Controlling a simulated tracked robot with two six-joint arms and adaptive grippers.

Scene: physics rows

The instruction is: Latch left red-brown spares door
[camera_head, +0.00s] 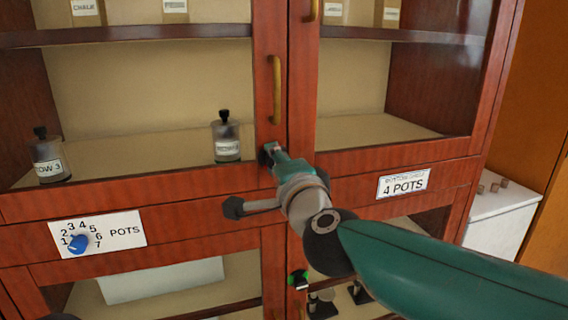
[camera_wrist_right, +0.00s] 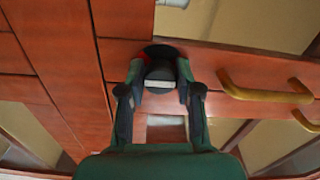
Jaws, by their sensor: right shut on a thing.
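The left red-brown door (camera_head: 267,50) of the upper cabinet has a glass pane and a brass handle (camera_head: 276,90). It looks shut, its edge meeting the right door's frame. My right gripper (camera_head: 270,153) is at the lower corner of this door's inner frame, below the handle. In the right wrist view its two fingers (camera_wrist_right: 160,78) are closed around a dark round latch knob (camera_wrist_right: 159,70) with a pale bar across it. In the head view my gripper mostly hides the knob. My left gripper is not in view.
Bottles (camera_head: 227,137) stand behind the left pane. A white surface (camera_head: 500,205) with small brown pieces lies at right.

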